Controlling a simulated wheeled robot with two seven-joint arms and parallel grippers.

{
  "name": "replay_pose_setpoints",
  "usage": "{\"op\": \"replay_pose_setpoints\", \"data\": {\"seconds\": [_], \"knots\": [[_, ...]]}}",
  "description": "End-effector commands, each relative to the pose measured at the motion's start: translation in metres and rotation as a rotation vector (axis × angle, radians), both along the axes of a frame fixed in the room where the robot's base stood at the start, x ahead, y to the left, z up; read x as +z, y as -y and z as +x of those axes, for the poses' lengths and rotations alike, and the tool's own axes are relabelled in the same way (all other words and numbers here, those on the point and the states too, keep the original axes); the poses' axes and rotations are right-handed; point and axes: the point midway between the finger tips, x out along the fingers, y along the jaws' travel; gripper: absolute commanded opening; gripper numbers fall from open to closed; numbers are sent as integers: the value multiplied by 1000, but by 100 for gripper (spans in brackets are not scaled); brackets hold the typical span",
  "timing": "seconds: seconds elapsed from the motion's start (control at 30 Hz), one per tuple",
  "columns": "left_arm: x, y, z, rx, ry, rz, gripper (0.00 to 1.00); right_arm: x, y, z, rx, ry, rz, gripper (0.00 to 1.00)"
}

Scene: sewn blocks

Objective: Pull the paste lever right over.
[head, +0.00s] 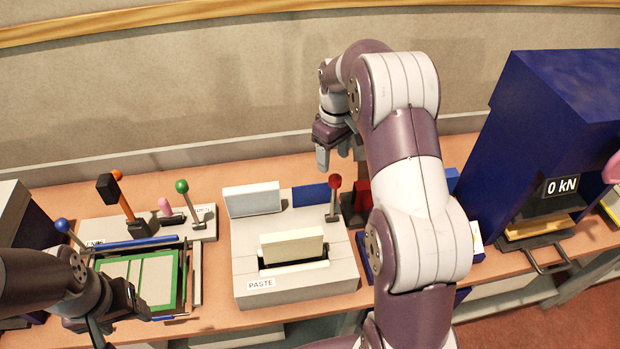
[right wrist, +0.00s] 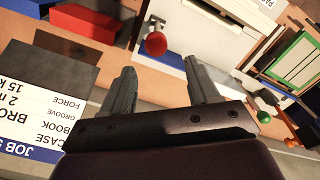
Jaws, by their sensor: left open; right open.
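The paste lever, with a red ball knob (head: 335,182) on a short metal shaft, stands about upright at the back right corner of the grey machine (head: 245,291) labelled PASTE. My right gripper (head: 338,158) is open and empty, above and behind the knob in the head view. In the right wrist view the red knob (right wrist: 155,43) shows beyond the gap between the open fingers (right wrist: 160,78), apart from them. My left gripper (head: 120,322) is open at the lower left, by the green-framed board (head: 172,310). My right arm hides part of the bench right of the lever.
A cream block (head: 292,243) stands in the paste machine's slot, with a pale block (head: 252,198) behind. Red (head: 362,196) and blue items lie close right of the lever. Left are green (head: 182,186), orange and blue-knobbed levers. A tall blue press (head: 545,110) reads 0 kN.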

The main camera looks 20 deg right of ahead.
Motion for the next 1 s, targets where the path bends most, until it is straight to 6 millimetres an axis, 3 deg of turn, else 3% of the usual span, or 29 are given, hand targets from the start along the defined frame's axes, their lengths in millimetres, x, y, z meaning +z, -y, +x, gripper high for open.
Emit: {"op": "replay_pose_setpoints", "data": {"seconds": [0.1,0.2,0.23,0.5,0.7,0.93,0.97,1.0], "knots": [[-30,0,0,0,0,0,62,-34,0,0,0,3,-1,60],[-44,0,-1,0,-1,0,62,-57,0,0,-1,4,-1,60],[-33,0,-1,0,-2,0,62,-56,0,0,-1,1,-1,60],[-14,0,0,0,1,0,62,-103,0,0,-2,3,-1,60],[-11,0,0,0,0,0,62,-118,0,0,-3,6,-2,60],[-12,0,0,0,0,0,62,-119,0,0,-3,6,-2,60],[-12,0,0,0,0,0,62,-119,0,0,-3,6,-2,54],[-12,0,0,0,0,0,62,-119,0,0,-3,6,-2,41]]}}
